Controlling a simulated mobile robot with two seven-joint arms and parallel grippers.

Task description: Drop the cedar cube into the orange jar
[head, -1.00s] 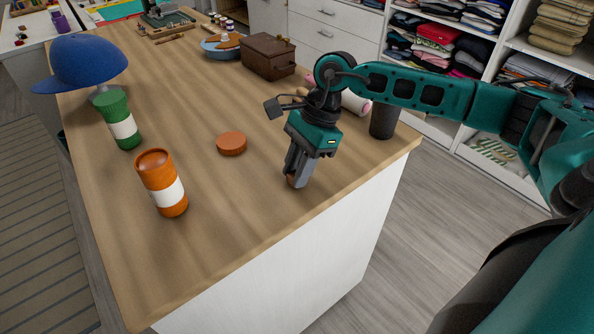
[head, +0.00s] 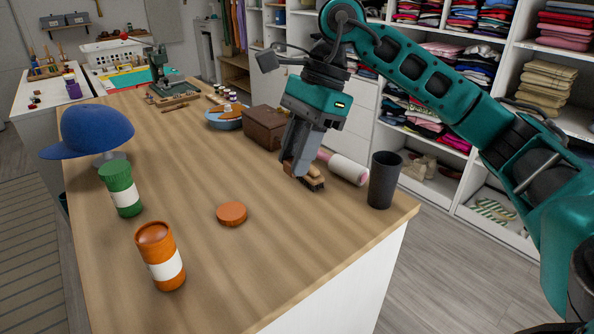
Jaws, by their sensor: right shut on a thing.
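The orange jar (head: 161,258) with a white band stands upright and open-topped at the front left of the wooden counter. A flat orange lid (head: 231,213) lies on the counter to its right. My right gripper (head: 293,170) is raised above the counter, right of and beyond the lid. It is shut on the small brown cedar cube (head: 287,169), which the fingers mostly hide. My left gripper is out of view.
A green jar (head: 121,191) and a blue cap (head: 88,133) on a stand are at the left. A brush (head: 313,184), lint roller (head: 347,168), dark cup (head: 383,180) and brown box (head: 266,128) are at the right. The counter between the gripper and orange jar holds only the lid.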

